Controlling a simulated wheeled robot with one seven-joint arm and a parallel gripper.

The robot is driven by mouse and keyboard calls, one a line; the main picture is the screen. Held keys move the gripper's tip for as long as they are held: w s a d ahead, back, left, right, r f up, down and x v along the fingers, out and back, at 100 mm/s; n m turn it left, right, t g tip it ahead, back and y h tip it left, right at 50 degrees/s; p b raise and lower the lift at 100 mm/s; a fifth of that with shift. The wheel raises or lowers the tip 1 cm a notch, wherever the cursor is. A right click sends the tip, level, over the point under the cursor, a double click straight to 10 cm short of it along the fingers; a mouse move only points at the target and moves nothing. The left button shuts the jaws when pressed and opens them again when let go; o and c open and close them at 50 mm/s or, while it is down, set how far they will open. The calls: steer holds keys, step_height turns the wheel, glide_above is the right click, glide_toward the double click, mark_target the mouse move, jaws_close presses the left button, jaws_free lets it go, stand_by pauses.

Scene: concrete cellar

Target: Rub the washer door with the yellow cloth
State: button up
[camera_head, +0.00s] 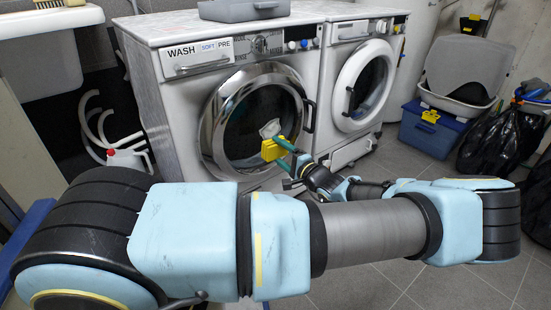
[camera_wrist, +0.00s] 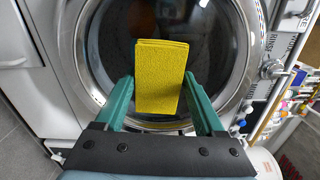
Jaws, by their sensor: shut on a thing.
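The washer door (camera_head: 213,127) is a round chrome ring with dark glass on the front of the left machine. It also fills much of the wrist view (camera_wrist: 235,75). The yellow cloth (camera_head: 272,150) is folded into a block and held in front of the door's glass. In the wrist view the cloth (camera_wrist: 162,78) stands upright between two green fingers. My gripper (camera_head: 284,150) is shut on the cloth. I cannot tell whether the cloth touches the glass. A pale patch (camera_head: 270,129) shows on the glass just above the cloth.
A second machine (camera_head: 357,86) stands right of the washer, with its own round door. A grey tray (camera_head: 243,10) sits on top of the washer. A blue box (camera_head: 428,135) and black bags (camera_head: 492,138) are at the right. Grey floor tiles (camera_head: 402,165) are clear in front of the second machine.

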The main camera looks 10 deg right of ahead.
mark_target(283, 126)
steer(key=shift+w+d, duration=0.15)
steer(key=shift+b+x, duration=0.5)
steer(key=shift+x, duration=2.35)
steer(key=shift+x, duration=0.9)
steer(key=shift+w+d+f+b, duration=0.1)
steer(key=shift+w+d+b, duration=0.1)
steer(key=shift+d, duration=0.4)
steer(key=shift+w+d+b, duration=0.1)
steer(key=shift+w+d, duration=0.1)
steer(key=shift+d, duration=0.45)
steer(key=shift+w+d+b, duration=0.5)
steer(key=shift+w+d, duration=0.05)
steer(key=shift+d, duration=0.4)
steer(key=shift+w+d+b, duration=0.45)
steer(key=shift+w+d, duration=0.1)
steer(key=shift+d, duration=0.45)
steer(key=shift+w+d+b, duration=0.35)
steer(key=shift+d+b, duration=0.1)
steer(key=shift+d, duration=0.35)
steer(key=shift+w+d+b, duration=0.35)
steer(key=shift+d+b, duration=0.1)
steer(key=shift+d, duration=0.4)
steer(key=shift+w+a, duration=0.1)
